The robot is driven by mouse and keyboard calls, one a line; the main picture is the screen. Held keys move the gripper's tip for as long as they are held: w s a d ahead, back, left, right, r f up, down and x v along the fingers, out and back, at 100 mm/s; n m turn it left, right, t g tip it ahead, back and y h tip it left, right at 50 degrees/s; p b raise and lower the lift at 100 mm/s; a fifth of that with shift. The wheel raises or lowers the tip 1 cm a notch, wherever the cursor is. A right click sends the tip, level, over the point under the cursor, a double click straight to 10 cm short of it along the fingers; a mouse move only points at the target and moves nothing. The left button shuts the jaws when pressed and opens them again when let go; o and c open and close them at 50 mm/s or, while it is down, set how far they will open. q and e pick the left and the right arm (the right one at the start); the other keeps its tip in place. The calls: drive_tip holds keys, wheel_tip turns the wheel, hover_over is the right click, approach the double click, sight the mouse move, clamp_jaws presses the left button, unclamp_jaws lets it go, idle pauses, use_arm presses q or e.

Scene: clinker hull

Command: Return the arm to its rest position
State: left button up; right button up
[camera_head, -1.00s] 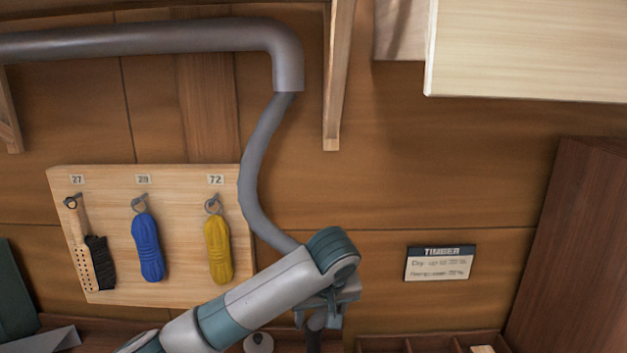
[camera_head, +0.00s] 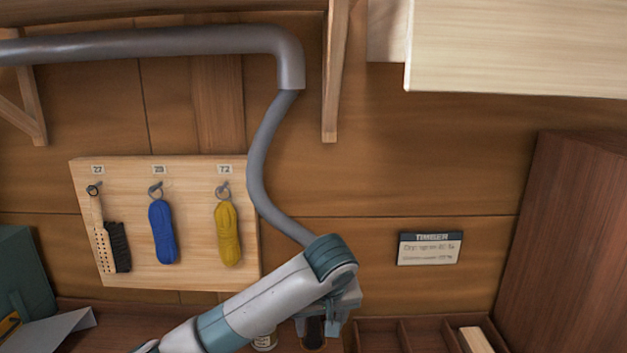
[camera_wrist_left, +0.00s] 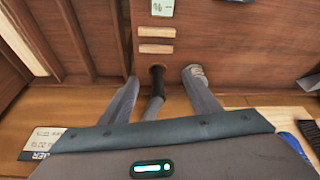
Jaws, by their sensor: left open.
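My left arm comes in from the lower left in the head view, and its gripper (camera_head: 316,332) points down in front of the wall. In the left wrist view the two grey fingers (camera_wrist_left: 160,88) stand apart. A grey hose (camera_head: 265,150) hangs from a thick pipe and passes behind my wrist. A dark, round-ended piece (camera_wrist_left: 154,95) shows between the fingers in the wrist view. It may be the hose's lower end; I cannot tell whether a finger touches it. My right gripper is in neither view.
A pegboard (camera_head: 190,270) holds a brush (camera_head: 110,245), a blue rope coil (camera_head: 163,232) and a yellow one (camera_head: 227,235). A timber sign (camera_head: 429,249) is on the wall.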

use_arm(q)
drive_tip(key=s+a+f+m+g+h, duration=0.1)
drive_tip(key=s+a+f+m+h, duration=0.25)
drive_tip(key=s+f, duration=1.4)
drive_tip(key=s+a+f+y, duration=0.1)
drive_tip(key=s+a+f, duration=0.3)
drive_tip(key=s+a, duration=0.65)
drive_tip(key=s+a+f+y, duration=0.2)
drive_tip(key=s+a+f, duration=0.2)
drive_tip(key=s+a, duration=0.65)
wheel_tip(320, 180, down, 35)
drive_tip(key=s+m+g+b, duration=0.1)
drive_tip(key=s+b, duration=0.2)
drive_tip(key=b, duration=0.3)
drive_tip(key=s+a+f+b, duration=0.1)
drive_tip(key=s+f+b, duration=0.1)
drive_tip(key=s+f, duration=0.6)
drive_tip(key=s+a+f+g+b, duration=0.1)
drive_tip(key=s+f+b, duration=0.1)
drive_tip(key=s+f, duration=0.7)
wheel_tip(320, 180, down, 5)
drive_tip(key=shift+s+a+r, duration=0.2)
drive_tip(key=shift+s+a, duration=0.05)
